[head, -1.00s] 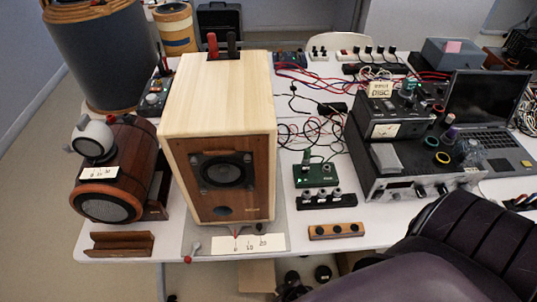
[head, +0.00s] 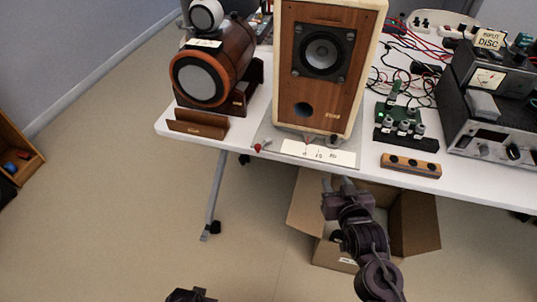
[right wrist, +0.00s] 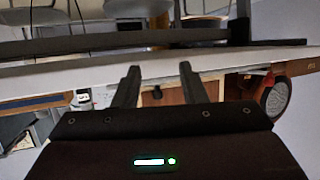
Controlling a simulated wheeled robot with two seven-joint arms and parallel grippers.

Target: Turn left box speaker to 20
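The wooden box speaker (head: 322,85) stands upright near the table's front edge in the head view, its top cut off by the frame. It rests on a grey base plate (head: 268,134) with a red-tipped pointer (head: 258,147) at the left and a white scale card (head: 318,153) in front. The small marks on the card are hard to read. My right gripper (head: 337,184) is open and empty, just in front of and below the table edge, apart from the speaker. Its spread fingers also show in the right wrist view (right wrist: 158,85). A dark part at the bottom edge may be my left gripper (head: 190,295); its fingers are unclear.
A barrel-shaped speaker (head: 213,70) stands left of the box speaker, behind a brown wooden stand (head: 198,123). A wooden block with several holes (head: 410,165) and electronics (head: 490,85) lie to the right. An open cardboard box (head: 415,225) is under the table, behind my right arm.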

